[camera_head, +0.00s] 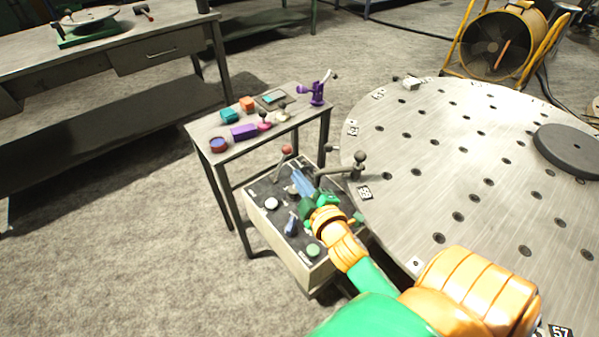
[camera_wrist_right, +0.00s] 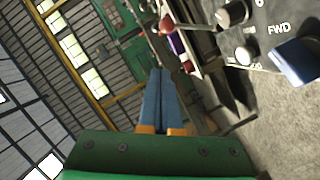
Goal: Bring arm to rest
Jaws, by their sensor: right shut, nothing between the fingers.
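My right arm reaches in from the lower right in the head view. Its gripper (camera_head: 298,178) is above the control box (camera_head: 262,232), near the box's far side. In the right wrist view the two blue fingers (camera_wrist_right: 160,72) lie together with nothing between them. I cannot tell whether the fingertips touch any control. My left gripper is in neither view.
The box carries a red-knobbed lever (camera_head: 287,150), a white button (camera_head: 271,203), a blue switch (camera_head: 291,226) and a green button (camera_head: 313,250). A small table (camera_head: 200,135) with coloured items stands behind. A round perforated table (camera_head: 470,150) is at right.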

